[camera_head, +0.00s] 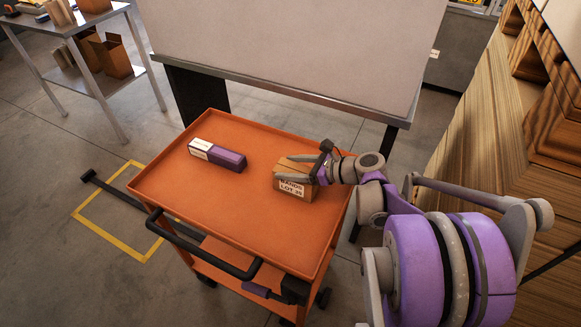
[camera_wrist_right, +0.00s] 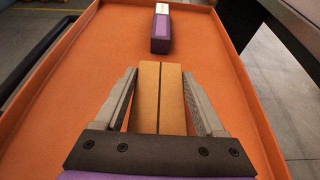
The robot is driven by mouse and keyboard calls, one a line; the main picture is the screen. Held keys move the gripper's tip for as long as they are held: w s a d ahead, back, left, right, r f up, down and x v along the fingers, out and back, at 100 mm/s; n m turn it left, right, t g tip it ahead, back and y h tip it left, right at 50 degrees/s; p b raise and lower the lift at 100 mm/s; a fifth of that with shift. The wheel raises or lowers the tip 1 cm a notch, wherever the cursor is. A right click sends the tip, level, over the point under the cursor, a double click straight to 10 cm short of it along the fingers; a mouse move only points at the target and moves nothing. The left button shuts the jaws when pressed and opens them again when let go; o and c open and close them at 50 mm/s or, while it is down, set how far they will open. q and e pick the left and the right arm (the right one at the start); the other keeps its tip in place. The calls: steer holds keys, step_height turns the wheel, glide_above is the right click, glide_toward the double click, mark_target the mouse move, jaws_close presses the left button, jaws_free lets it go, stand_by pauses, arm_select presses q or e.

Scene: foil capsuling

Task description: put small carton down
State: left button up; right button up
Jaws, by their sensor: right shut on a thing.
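The small brown carton (camera_head: 292,187) with a white printed label is at the right side of the orange cart top (camera_head: 230,212). My right gripper (camera_head: 298,171) is shut on it, with one finger along each side. In the right wrist view the carton (camera_wrist_right: 160,90) lies between the two fingers of the right gripper (camera_wrist_right: 160,100), and a dark seam runs along its top. The carton is at or very near the cart surface; I cannot tell whether it touches. My left gripper is not in view.
A purple and white box (camera_head: 217,154) lies on the cart left of the carton, and it also shows in the right wrist view (camera_wrist_right: 160,32). The cart has a raised rim and a black handle (camera_head: 200,250). A large pale panel (camera_head: 300,45) stands behind. Stacked wood (camera_head: 500,150) is at right.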

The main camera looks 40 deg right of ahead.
steer(key=shift+f, duration=0.15)
steer(key=o, duration=1.6)
steer(key=shift+c, duration=0.2)
steer(key=shift+s+d+r, duration=0.1)
steer(key=shift+s+r, duration=0.05)
steer(key=shift+r, duration=0.15)
steer(key=p+v, duration=0.1)
steer(key=v, duration=1)
steer(key=shift+s+d, duration=0.2)
steer(key=shift+s, duration=0.05)
